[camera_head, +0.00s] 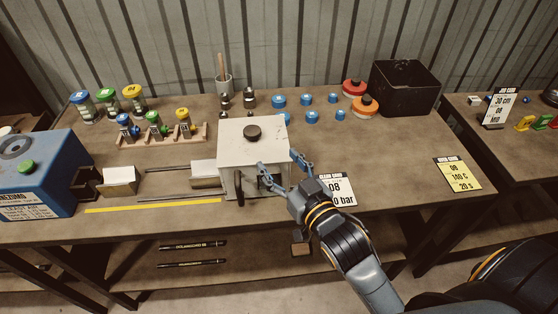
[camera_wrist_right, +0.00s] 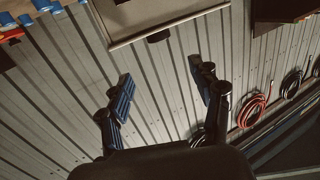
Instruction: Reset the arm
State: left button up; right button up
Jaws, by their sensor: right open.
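My right gripper (camera_head: 281,163) reaches in from the lower right, its two blue fingers spread in front of the white box-shaped machine (camera_head: 245,151) with a dark knob on top. Its fingers overlap the box's front right part in the picture; I cannot tell whether they touch it. In the right wrist view the gripper (camera_wrist_right: 160,90) is open, with nothing between its pads and the ribbed wall behind. My right arm (camera_head: 348,248) hides part of the table's front edge. My left gripper is not in view.
A blue machine (camera_head: 40,177) stands at the left. Colour-capped pots (camera_head: 108,99), a wooden rack (camera_head: 162,136), blue caps (camera_head: 306,100) and a black bin (camera_head: 405,88) stand farther back. A white card (camera_head: 338,190) and a yellow card (camera_head: 457,174) are at the right. Table is bare between bin and cards.

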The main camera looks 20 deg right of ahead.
jog(key=s+d+f+g+h, duration=0.2)
jog(key=s+f+g, duration=1.2)
jog(key=s+f, duration=0.6)
notch_tip(320, 180, down, 25)
jog(key=s+n+g+b, duration=0.1)
jog(key=s, duration=0.1)
jog(key=s+d+f+g+b, duration=0.1)
jog(key=s+d+f, duration=0.2)
jog(key=s+f, duration=1.4)
jog(key=shift+f, duration=0.4)
